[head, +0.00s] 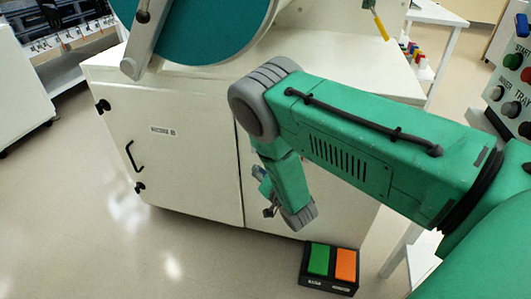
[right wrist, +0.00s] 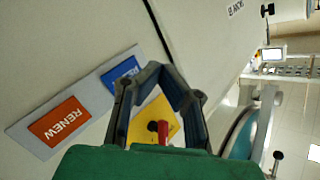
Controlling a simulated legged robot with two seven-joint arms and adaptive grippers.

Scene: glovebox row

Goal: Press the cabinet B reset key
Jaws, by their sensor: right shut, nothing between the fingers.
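The white cabinet (head: 185,175) carries a small label ending in B (head: 163,132). My right gripper (head: 267,205) is low in front of the cabinet front, partly hidden by my arm. In the right wrist view the right gripper (right wrist: 163,72) is shut and empty. A pale key panel (right wrist: 85,95) on the cabinet shows an orange key (right wrist: 60,122) marked RENEW, a blue key (right wrist: 122,76) whose text I cannot read, and a yellow plate (right wrist: 153,122) with a red and black part, seen between the fingers. The fingers overlap the panel; contact cannot be told. My left gripper is out of view.
A black pedal box (head: 328,268) with green and orange pedals stands on the floor at the cabinet's foot. A teal disc (head: 205,30) is above the cabinet top. A control panel (head: 510,90) is at the right.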

